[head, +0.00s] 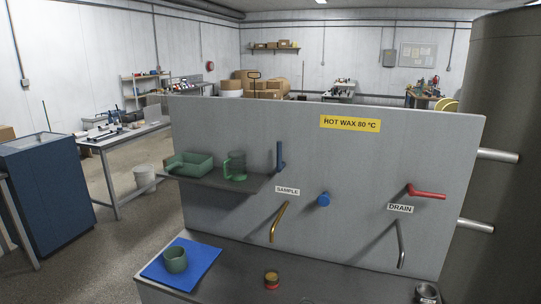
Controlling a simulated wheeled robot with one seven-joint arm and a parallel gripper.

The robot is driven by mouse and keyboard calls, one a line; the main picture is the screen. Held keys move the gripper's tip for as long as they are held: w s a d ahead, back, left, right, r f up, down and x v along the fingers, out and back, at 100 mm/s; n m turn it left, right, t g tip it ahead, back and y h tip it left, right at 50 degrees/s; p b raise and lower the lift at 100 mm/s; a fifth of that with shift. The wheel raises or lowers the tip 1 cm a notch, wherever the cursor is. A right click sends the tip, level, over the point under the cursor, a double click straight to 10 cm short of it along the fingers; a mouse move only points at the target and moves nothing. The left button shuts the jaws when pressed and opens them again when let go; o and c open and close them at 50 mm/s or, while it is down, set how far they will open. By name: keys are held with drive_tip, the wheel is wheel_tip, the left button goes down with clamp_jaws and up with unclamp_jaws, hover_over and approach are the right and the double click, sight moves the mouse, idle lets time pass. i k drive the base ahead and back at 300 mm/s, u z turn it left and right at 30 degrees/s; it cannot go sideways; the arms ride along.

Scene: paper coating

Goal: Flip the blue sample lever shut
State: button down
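The blue sample lever (281,156) is on the grey panel (350,160), just above the white SAMPLE label (287,190). Its handle points straight up. A curved brass spout (278,222) hangs below that label. A round blue knob (323,199) sits on the panel to the right of the label. My gripper is not in view, so nothing shows it touching the lever.
A red lever (427,193) lies sideways by the DRAIN label (400,208), above a steel spout (401,245). A shelf (215,183) at left bears a green tray and mug. A green cup (175,260) stands on a blue mat (205,263).

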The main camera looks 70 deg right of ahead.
sight(280, 165)
drive_tip(key=z, duration=0.85)
drive_tip(key=i, duration=0.5)
